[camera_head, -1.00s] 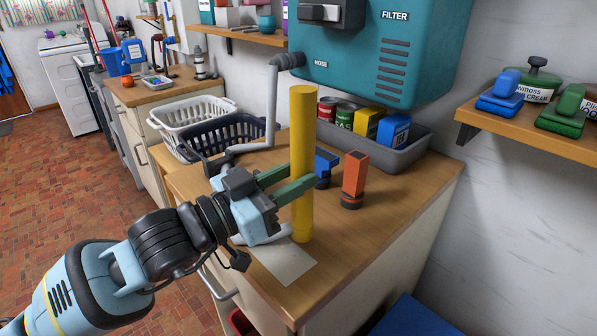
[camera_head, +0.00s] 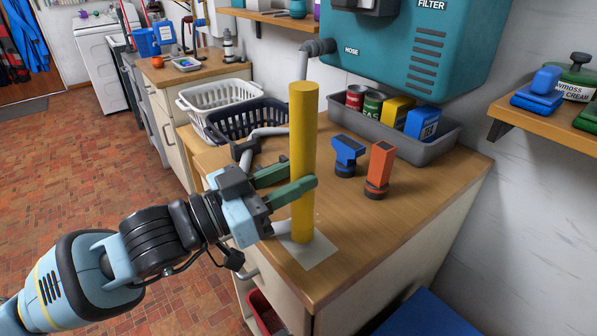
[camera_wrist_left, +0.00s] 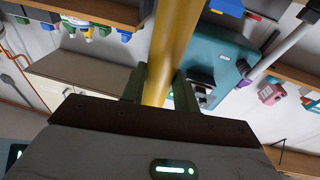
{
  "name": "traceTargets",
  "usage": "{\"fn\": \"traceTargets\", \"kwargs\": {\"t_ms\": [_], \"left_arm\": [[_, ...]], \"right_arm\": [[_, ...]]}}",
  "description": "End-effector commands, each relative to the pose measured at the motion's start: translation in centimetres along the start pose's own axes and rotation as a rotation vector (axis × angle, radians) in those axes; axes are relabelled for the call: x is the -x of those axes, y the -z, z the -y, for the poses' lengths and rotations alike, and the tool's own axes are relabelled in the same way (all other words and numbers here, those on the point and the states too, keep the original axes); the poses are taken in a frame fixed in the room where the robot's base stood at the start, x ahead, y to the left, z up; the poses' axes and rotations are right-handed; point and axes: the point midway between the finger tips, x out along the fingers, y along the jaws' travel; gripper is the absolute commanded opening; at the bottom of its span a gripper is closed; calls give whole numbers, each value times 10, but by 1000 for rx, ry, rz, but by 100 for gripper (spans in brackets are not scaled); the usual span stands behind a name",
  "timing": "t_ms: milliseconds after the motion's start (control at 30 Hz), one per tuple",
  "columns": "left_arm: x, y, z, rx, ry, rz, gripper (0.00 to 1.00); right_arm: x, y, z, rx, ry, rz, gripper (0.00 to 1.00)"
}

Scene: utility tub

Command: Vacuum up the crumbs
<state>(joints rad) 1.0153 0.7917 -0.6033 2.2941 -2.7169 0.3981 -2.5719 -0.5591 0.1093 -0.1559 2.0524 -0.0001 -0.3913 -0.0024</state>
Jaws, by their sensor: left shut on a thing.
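My left gripper (camera_head: 290,184) is shut on an upright yellow tube (camera_head: 303,130). It also shows in the left wrist view (camera_wrist_left: 170,50), between the green fingers. The tube's lower end is at or just above a pale sheet (camera_head: 316,254) on the wooden counter; I cannot tell if it touches. A teal wall unit marked FILTER and HOSE (camera_head: 400,50) has a grey hose (camera_head: 303,65) running down behind the tube. A blue nozzle (camera_head: 347,153) and an orange nozzle (camera_head: 380,168) stand right of the tube. I cannot make out crumbs clearly. My right gripper is out of view.
A grey tray (camera_head: 440,138) with cans and boxes stands at the counter's back. A white basket (camera_head: 215,93) and a dark basket (camera_head: 240,117) are at the left. The counter's right front (camera_head: 400,215) is clear. A shelf (camera_head: 550,130) juts out at the right.

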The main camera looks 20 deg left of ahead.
Motion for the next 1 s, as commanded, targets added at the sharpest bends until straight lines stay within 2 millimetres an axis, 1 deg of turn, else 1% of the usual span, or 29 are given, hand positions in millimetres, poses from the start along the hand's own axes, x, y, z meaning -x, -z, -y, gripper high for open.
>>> {"fn": "traceTargets", "kwargs": {"t_ms": [567, 833, 1000], "left_arm": [[29, 4, -4, -2, 0, -2, 7], [31, 3, 10, -2, -1, -1, 7], [32, 3, 19, -2, 0, 0, 7]], "right_arm": [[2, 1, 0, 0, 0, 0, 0], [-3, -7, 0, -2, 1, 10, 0], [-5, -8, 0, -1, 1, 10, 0]]}}
